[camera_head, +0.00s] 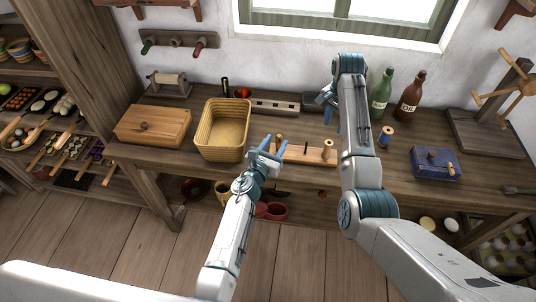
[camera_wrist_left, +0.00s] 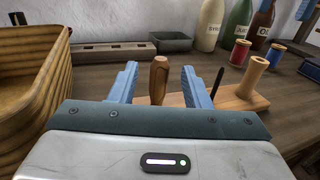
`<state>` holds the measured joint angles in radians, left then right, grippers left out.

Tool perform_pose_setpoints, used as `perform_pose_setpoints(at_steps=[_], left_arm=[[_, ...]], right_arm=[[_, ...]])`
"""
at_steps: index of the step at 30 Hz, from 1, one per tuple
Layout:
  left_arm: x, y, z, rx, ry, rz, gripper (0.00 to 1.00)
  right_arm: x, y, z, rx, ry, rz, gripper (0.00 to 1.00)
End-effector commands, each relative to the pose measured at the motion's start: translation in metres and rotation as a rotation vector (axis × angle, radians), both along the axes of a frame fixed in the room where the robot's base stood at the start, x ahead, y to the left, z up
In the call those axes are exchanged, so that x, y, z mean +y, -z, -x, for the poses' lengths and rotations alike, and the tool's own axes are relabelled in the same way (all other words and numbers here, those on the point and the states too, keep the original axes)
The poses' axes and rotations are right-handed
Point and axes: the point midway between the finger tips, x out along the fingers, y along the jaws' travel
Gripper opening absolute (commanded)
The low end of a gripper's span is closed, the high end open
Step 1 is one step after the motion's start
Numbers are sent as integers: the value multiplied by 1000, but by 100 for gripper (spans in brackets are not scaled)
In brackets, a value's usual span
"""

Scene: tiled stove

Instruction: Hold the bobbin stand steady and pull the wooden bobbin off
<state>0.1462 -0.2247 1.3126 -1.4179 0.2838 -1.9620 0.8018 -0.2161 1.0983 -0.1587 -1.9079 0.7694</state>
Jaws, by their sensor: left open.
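The bobbin stand is a light wooden board (camera_head: 314,157) lying on the workbench; it also shows in the left wrist view (camera_wrist_left: 238,102). A rounded wooden handle (camera_wrist_left: 158,78) rises at its left end and a thin dark pin stands near its middle. The wooden bobbin (camera_head: 327,148), with a flared top, stands upright at its right end and also shows in the left wrist view (camera_wrist_left: 254,76). My left gripper (camera_head: 277,147) is open, with its fingers apart on either side of the handle. My right gripper (camera_head: 331,112) hangs above and behind the board; its jaw gap is unclear.
A wicker basket (camera_head: 223,133) stands close left of my left gripper. A wooden box (camera_head: 153,126) is further left. A blue-thread spool (camera_head: 386,135), a blue box (camera_head: 435,163) and bottles (camera_head: 410,97) stand to the right. A dark tray (camera_wrist_left: 171,41) lies behind.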

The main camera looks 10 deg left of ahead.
Motion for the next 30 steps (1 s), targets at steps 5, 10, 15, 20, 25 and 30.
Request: perform_pose_setpoints(at_steps=[5, 10, 15, 20, 25, 30], left_arm=[[-8, 0, -23, 0, 1, 1, 43], [-11, 0, -32, 0, 0, 1, 43], [-11, 0, -33, 1, 0, 1, 43], [-11, 0, -32, 1, -1, 1, 33], [-11, 0, -32, 1, -1, 1, 0], [-11, 0, -32, 1, -1, 1, 0]], right_arm=[[0, 0, 0, 0, 0, 0, 36], [0, 0, 0, 0, 0, 0, 36], [0, 0, 0, 0, 0, 0, 36], [0, 0, 0, 0, 0, 0, 36], [0, 0, 0, 0, 0, 0, 36], [0, 0, 0, 0, 0, 0, 36]])
